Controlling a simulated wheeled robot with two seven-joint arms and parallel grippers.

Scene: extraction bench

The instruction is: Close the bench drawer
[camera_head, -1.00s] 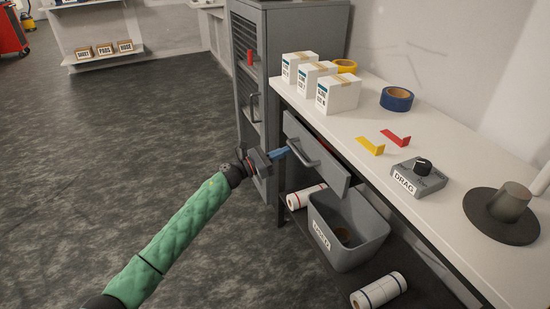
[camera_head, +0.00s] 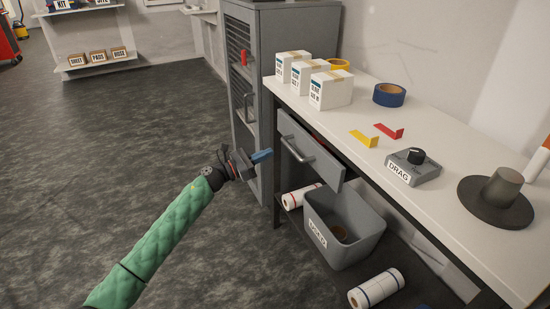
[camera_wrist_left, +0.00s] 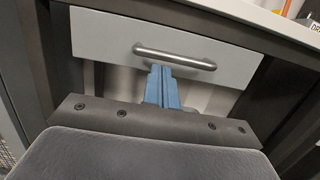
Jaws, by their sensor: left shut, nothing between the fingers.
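The bench drawer (camera_head: 325,168) has a grey front with a bar handle (camera_head: 298,150). It stands partly open, its front out from under the bench top, with a strip of the inside showing behind it. My left gripper (camera_head: 266,154) is in front of the drawer, left of the handle, with its blue fingers shut and empty. In the left wrist view the fingers (camera_wrist_left: 162,85) point at the drawer front (camera_wrist_left: 110,38), their tips overlapping the handle's lower edge (camera_wrist_left: 180,59). In the head view a small gap shows between tips and handle. My right gripper is not in view.
The white bench top (camera_head: 440,205) carries white boxes (camera_head: 331,90), tape rolls (camera_head: 389,95), a DRAG control box (camera_head: 412,167) and a dark round-based object (camera_head: 497,200). A grey bin (camera_head: 345,228) stands below the drawer. A grey cabinet (camera_head: 290,40) is behind. The floor at left is clear.

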